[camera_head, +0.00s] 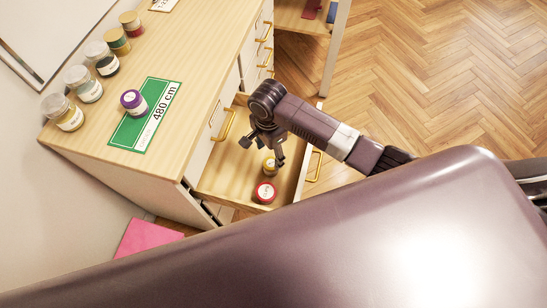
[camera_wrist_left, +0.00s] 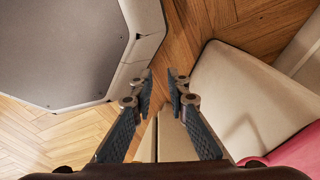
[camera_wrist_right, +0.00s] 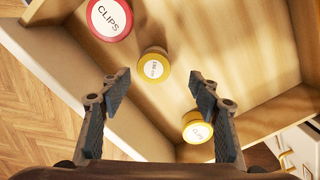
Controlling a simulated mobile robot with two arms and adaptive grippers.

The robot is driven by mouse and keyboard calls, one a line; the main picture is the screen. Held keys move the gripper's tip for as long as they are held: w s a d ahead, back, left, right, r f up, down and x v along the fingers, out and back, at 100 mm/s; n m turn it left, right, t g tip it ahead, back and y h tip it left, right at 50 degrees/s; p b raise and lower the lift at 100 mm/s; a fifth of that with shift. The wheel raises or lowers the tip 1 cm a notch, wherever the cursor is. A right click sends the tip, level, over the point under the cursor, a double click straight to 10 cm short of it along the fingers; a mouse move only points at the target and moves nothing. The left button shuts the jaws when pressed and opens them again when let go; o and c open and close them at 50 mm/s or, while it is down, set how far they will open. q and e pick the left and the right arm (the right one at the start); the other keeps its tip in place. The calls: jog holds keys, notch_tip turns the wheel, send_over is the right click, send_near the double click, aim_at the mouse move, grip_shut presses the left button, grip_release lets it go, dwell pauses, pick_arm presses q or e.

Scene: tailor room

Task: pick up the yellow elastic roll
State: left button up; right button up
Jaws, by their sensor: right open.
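Two small yellow round items lie in the open drawer. One (camera_wrist_right: 153,64) is ahead of the right fingertips in the right wrist view; the other (camera_wrist_right: 198,127) is close to the right-hand finger. Their small labels are hard to read, so I cannot tell which is the elastic roll. In the head view one yellow item (camera_head: 269,165) shows just below my right gripper (camera_head: 266,140). My right gripper also shows in the right wrist view (camera_wrist_right: 158,85); it is open, empty and above the drawer. My left gripper (camera_wrist_left: 161,84) is slightly open and empty, above the floor.
A red-lidded CLIPS jar (camera_head: 264,192) lies in the drawer (camera_head: 222,178) near the yellow items. The drawer walls close around the right gripper. On the cabinet top (camera_head: 190,45) stand several jars and a purple-lidded jar (camera_head: 133,101) on a green card (camera_head: 142,133).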

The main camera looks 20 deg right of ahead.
aim_at(271, 163)
jog(key=f, duration=0.1)
jog(key=s+f, duration=0.1)
jog(key=f, duration=0.1)
notch_tip(271, 163, down, 3)
jog(key=shift+d+r, duration=0.1)
jog(key=shift+r, duration=0.1)
jog(key=shift+f, duration=0.45)
jog(key=c, duration=0.8)
pick_arm(q)
jog(key=shift+g, duration=0.3)
jog(key=shift+s+a+f, duration=0.1)
jog(key=shift+s+a, duration=0.2)
jog(key=shift+s, duration=0.35)
jog(key=shift+s+a+f, duration=0.1)
jog(key=shift+s+a, duration=0.25)
jog(key=shift+s, duration=0.25)
jog(key=shift+s+a+f, duration=0.1)
jog(key=shift+s+a, duration=0.2)
jog(key=shift+s, duration=0.35)
pick_arm(e)
jog(key=c, duration=0.4)
